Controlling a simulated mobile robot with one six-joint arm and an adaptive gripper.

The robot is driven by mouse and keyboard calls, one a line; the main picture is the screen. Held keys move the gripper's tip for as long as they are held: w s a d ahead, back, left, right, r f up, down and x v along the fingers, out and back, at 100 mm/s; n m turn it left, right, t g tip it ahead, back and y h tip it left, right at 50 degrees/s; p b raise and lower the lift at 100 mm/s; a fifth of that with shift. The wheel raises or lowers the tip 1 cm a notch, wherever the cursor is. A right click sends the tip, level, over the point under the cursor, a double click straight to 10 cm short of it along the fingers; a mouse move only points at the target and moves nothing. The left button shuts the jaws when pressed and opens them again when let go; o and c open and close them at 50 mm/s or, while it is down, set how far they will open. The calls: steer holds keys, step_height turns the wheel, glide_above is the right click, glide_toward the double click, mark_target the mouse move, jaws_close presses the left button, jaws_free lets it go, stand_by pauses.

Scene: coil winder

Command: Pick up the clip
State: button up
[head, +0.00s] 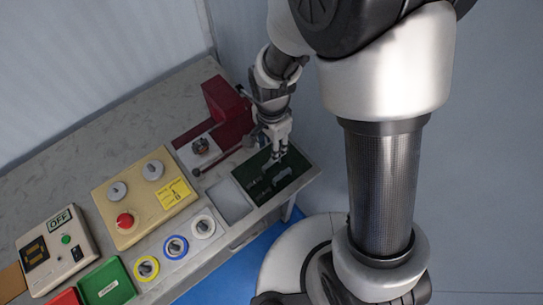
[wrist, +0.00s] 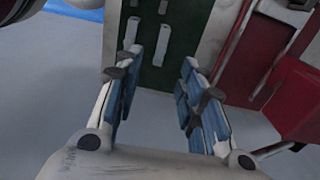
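A dark green tray (head: 240,177) lies at the right end of the bench; its green floor also shows in the wrist view (wrist: 182,50). Small light-grey pieces lie on it, likely clips. In the wrist view one long piece (wrist: 162,46) lies beyond the gap between my fingers, and another (wrist: 131,33) lies to its left, nearer the left finger. In the head view a grey piece (head: 282,179) shows on the tray just below my fingers. My gripper (head: 279,157) is above the tray, pointing down. In the wrist view my gripper (wrist: 153,72) is open, with nothing between its fingers.
A dark red machine (head: 226,110) with a handle stands behind the tray. A pale tray (head: 229,200) lies to the left. Wire spools (head: 203,226), a beige panel (head: 140,200) with a red button, and a control box marked OFF (head: 58,247) are farther left.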

mark_target(271, 164)
step_height(271, 164, down, 12)
steer(key=b, duration=0.4)
steer(key=shift+w+r, duration=0.1)
steer(key=shift+r, duration=0.15)
steer(key=shift+c, duration=0.4)
steer(key=c, duration=0.7)
